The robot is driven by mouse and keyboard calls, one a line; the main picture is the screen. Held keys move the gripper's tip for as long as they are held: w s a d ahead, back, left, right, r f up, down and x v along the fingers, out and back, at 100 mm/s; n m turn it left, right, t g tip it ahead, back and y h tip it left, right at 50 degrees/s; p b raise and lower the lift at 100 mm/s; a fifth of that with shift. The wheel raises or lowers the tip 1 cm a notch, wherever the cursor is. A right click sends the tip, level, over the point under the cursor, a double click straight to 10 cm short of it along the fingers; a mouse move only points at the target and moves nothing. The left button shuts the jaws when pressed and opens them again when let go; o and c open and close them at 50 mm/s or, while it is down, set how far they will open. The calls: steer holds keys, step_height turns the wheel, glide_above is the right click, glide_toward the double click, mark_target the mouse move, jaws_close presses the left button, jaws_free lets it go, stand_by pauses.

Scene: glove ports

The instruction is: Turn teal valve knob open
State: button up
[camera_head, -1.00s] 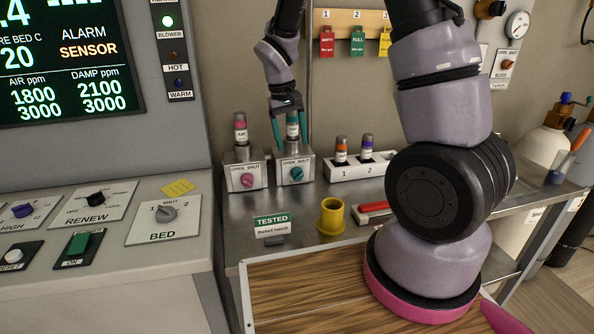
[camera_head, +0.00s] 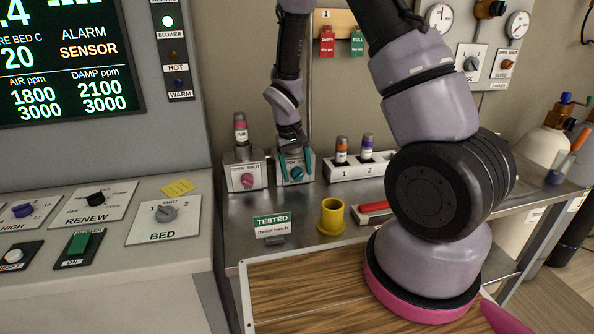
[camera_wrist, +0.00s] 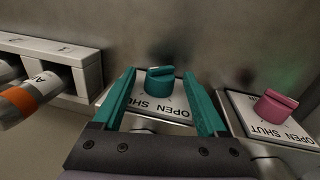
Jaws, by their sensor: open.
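The teal valve knob (camera_head: 296,173) is on the sloped face of a metal block with an OPEN SHUT label plate (camera_head: 290,181). In the wrist view the teal knob (camera_wrist: 160,80) stands between and beyond my two teal fingers, its ridge running nearly sideways. My gripper (camera_head: 296,170) is open, one finger on each side of the knob; it also shows in the wrist view (camera_wrist: 163,85). I cannot tell if either finger touches the knob. The top of the teal block is hidden behind my gripper in the head view.
A pink knob (camera_head: 247,181) on a matching block, with a pink-banded cartridge (camera_head: 240,128) on top, stands close left. A white rack (camera_head: 352,168) with orange and purple cartridges stands right. A yellow cup (camera_head: 332,215) and a TESTED card (camera_head: 272,226) are in front.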

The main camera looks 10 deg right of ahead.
jaws_close()
steer(key=shift+a+h, duration=0.15)
steer(key=shift+h, duration=0.25)
steer(key=shift+a+h, duration=0.1)
steer(key=shift+h, duration=0.4)
steer(key=shift+a+f+h, duration=0.1)
steer(key=shift+h, duration=0.9)
steer(key=shift+a+f+h, duration=0.1)
steer(key=shift+h, duration=0.9)
jaws_free()
